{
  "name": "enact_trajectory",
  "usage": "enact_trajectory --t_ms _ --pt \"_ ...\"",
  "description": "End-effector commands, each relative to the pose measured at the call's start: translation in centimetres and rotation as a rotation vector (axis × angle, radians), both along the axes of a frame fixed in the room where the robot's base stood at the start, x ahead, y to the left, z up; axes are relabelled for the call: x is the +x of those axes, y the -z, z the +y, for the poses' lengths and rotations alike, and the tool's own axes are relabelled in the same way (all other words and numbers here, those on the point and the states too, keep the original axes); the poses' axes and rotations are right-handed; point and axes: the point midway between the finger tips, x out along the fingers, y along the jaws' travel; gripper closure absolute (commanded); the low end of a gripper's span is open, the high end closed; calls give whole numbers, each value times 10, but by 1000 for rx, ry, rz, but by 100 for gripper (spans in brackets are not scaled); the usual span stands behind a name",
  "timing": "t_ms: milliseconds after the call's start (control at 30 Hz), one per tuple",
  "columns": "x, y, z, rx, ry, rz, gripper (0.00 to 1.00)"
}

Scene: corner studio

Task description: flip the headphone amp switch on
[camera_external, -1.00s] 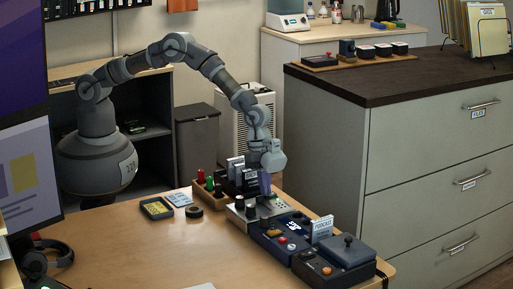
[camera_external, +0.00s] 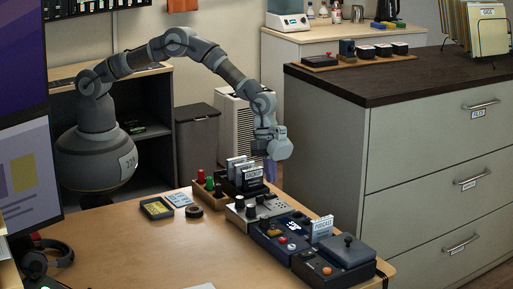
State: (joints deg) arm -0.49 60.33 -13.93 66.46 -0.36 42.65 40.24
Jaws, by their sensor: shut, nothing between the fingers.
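My gripper (camera_external: 271,175) is shut and empty, pointing down. In the picture it is above and slightly right of the pale box, just right of the upright cards (camera_external: 253,174). It appears apart from the units. Its fingertips are small and partly unclear.
A white "PODCAST" card (camera_external: 322,226) stands by the dark box. Headphones (camera_external: 50,258) lie at the desk's left. A drawer cabinet (camera_external: 400,150) stands right.

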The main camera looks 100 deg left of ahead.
Motion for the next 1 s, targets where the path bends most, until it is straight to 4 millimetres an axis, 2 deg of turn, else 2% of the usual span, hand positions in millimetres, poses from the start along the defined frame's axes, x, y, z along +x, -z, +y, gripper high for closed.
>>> enact_trajectory --t_ms 33,100,300,400,600,933,1000 --pt "1 -18 2 0 -2 -3 100" --pt "-3 -34 6 0 -2 -2 100" --pt "-10 -74 16 0 -2 -2 100" --pt "-14 -88 19 1 0 -1 100" --pt "-16 -101 23 0 0 0 100" --pt "-17 -101 23 0 0 0 100" --pt "-21 -104 18 1 4 1 100"
